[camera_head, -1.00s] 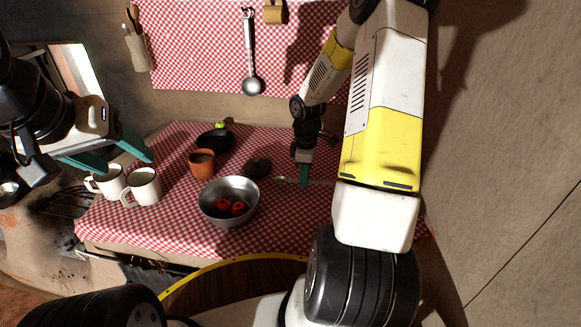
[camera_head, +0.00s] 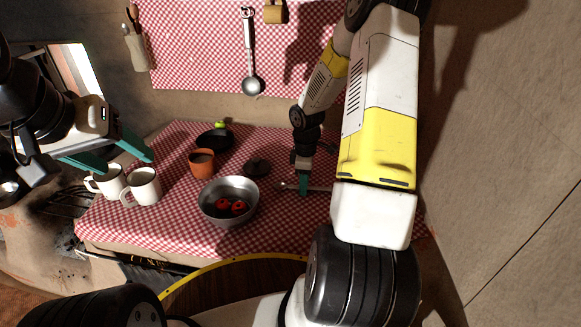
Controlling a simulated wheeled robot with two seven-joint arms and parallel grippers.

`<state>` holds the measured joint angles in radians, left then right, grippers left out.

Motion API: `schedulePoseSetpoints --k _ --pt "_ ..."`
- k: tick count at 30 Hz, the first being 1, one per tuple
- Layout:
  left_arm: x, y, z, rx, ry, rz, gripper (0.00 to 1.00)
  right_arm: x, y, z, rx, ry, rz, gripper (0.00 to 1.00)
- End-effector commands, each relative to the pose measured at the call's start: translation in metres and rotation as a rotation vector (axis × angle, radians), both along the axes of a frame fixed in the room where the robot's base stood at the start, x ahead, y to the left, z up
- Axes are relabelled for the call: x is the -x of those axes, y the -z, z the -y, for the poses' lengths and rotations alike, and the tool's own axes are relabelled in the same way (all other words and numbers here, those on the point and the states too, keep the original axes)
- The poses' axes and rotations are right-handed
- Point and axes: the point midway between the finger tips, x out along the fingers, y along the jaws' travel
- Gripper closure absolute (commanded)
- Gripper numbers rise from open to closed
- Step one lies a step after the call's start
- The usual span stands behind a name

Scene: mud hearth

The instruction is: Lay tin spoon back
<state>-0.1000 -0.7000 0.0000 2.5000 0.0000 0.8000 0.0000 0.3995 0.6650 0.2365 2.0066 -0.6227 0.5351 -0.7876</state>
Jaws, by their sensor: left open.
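A thin metal spoon (camera_head: 288,187) shows at the right part of the red checked cloth, to the right of the metal bowl. It lies crosswise, and its right end is hidden behind my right arm. My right gripper (camera_head: 303,186) points down at the spoon, with its green fingertips over it. The fingers are seen nearly edge-on, so I cannot tell whether they are shut on it. My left gripper (camera_head: 120,158) is open and empty above the white mugs at the left.
A metal bowl (camera_head: 212,207) with red pieces stands at the front middle. An orange cup (camera_head: 202,163), a black pan (camera_head: 214,139), a dark lid (camera_head: 257,167) and two white mugs (camera_head: 142,187) are nearby. A ladle (camera_head: 250,60) hangs on the wall.

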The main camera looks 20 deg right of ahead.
Motion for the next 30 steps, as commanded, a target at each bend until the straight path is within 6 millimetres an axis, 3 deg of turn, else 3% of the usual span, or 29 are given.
schedulePoseSetpoints --k 5,15,26,30 --pt "0.000 0.000 0.000 0.000 0.000 0.000 0.36 -0.001 -0.022 0.001 0.002 0.002 0.004 0.65" --pt "0.000 0.000 0.000 0.000 0.000 0.000 0.36 -0.001 -0.094 0.001 0.001 0.003 0.005 0.65" --pt "0.000 0.000 0.000 0.000 0.000 0.000 0.36 0.004 -0.137 -0.004 0.010 0.033 0.019 0.65" --pt "0.000 0.000 0.000 0.000 0.000 0.000 0.36 0.019 -0.177 -0.016 0.027 0.142 0.075 0.65"
